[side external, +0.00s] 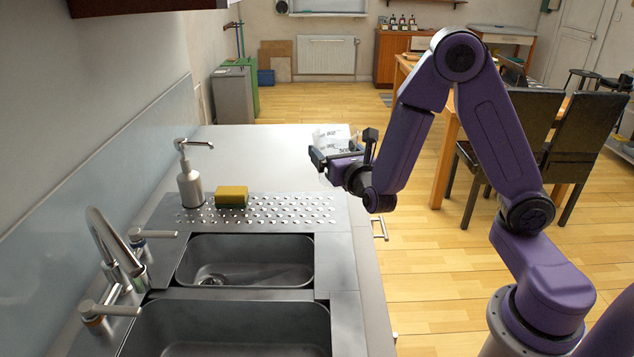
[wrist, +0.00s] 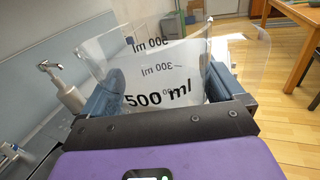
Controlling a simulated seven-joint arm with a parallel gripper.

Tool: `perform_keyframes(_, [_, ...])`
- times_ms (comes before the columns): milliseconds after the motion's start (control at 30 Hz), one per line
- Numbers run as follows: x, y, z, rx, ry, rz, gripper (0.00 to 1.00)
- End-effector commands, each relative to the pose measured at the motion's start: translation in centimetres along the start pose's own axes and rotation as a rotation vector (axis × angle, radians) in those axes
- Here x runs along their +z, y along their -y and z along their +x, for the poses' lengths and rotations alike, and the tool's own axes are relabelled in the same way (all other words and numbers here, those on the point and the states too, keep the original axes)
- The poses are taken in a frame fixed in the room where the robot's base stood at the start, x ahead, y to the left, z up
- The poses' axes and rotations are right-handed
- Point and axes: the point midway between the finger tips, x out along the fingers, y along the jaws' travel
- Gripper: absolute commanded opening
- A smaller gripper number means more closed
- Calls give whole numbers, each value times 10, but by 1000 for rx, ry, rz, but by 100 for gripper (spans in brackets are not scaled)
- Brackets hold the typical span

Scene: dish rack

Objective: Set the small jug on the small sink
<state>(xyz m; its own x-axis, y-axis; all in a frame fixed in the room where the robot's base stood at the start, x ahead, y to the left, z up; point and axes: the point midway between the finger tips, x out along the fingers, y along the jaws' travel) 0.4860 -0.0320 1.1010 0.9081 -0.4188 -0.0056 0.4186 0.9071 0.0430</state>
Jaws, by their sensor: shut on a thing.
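The small jug (side external: 333,137) is clear, with black volume markings and a whitish lower part. It also shows large in the wrist view (wrist: 165,75), where "500 ml" can be read on its wall. My gripper (side external: 340,155) is shut on the jug and holds it near the right edge of the counter, beyond the perforated drainboard. In the wrist view the fingers are on either side of the jug. The small sink (side external: 255,262) is an empty steel basin, nearer the side camera than the jug. Whether the jug touches the counter is not clear.
A soap dispenser (side external: 190,180) and a yellow-green sponge (side external: 232,196) stand by the drainboard (side external: 290,208). A larger sink (side external: 235,325) lies in front of the small one. A curved faucet (side external: 110,240) and handles line the left. The counter's far part (side external: 255,150) is clear.

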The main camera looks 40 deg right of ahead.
Motion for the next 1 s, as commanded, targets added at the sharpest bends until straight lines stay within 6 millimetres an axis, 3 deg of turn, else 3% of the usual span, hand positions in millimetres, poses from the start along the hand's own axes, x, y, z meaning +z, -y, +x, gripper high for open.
perform_keyframes(300, [7, 28, 67, -161, 10, 3, 60])
perform_keyframes(500, [11, 45, 95, -229, 15, -1, 60])
perform_keyframes(700, [13, 54, 106, -258, 17, -3, 60])
perform_keyframes(1000, [14, 55, 107, -260, 17, -3, 59])
